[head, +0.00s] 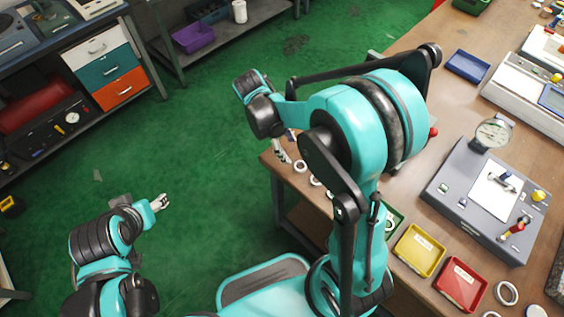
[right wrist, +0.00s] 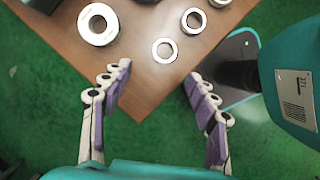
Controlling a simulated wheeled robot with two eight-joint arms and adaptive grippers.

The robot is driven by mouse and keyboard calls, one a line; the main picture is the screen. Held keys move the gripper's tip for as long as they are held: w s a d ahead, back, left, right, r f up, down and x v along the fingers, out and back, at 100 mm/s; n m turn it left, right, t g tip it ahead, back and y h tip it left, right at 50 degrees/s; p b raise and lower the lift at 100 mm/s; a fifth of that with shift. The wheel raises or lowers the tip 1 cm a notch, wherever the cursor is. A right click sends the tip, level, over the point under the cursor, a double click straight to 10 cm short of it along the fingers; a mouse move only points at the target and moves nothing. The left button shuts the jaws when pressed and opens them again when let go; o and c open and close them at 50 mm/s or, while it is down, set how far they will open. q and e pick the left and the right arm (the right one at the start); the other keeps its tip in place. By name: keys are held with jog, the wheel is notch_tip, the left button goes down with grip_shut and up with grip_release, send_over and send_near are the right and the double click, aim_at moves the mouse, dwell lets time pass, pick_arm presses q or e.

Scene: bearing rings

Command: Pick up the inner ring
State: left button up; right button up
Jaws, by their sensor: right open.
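Several metal rings lie on the corner of the wooden table. In the right wrist view, a large thick ring (right wrist: 98,39) is at the upper left, a small ring (right wrist: 165,61) is at the corner, and another small ring (right wrist: 184,24) is beyond it. I cannot tell for sure which is the inner ring. My right gripper (right wrist: 158,69) is open and empty, its fingertips on either side of the table corner, just short of the small corner ring. It also shows in the head view (head: 281,154). My left gripper (head: 162,202) hangs over the floor, away from the table; its jaw state is unclear.
On the table (head: 418,130) are a yellow tray (head: 419,250), a red tray (head: 460,285), a blue tray (head: 467,66) and a grey dial-gauge device (head: 480,205). A shelf with drawers (head: 110,68) stands at the left. Green floor lies between.

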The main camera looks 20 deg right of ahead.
aim_at(301, 168)
jog(key=shift+w+f, duration=0.1)
jog(key=shift+f, duration=0.3)
jog(key=shift+b+x, duration=0.55)
jog(key=shift+x, duration=0.4)
jog(key=b+x, duration=0.1)
jog(key=x, duration=0.1)
jog(key=s+b+x, duration=0.1)
jog(key=x, duration=0.2)
jog(key=shift+d+b, duration=0.2)
jog(key=shift+b, duration=0.2)
jog(key=shift+s, duration=0.1)
jog(key=c, duration=1.2)
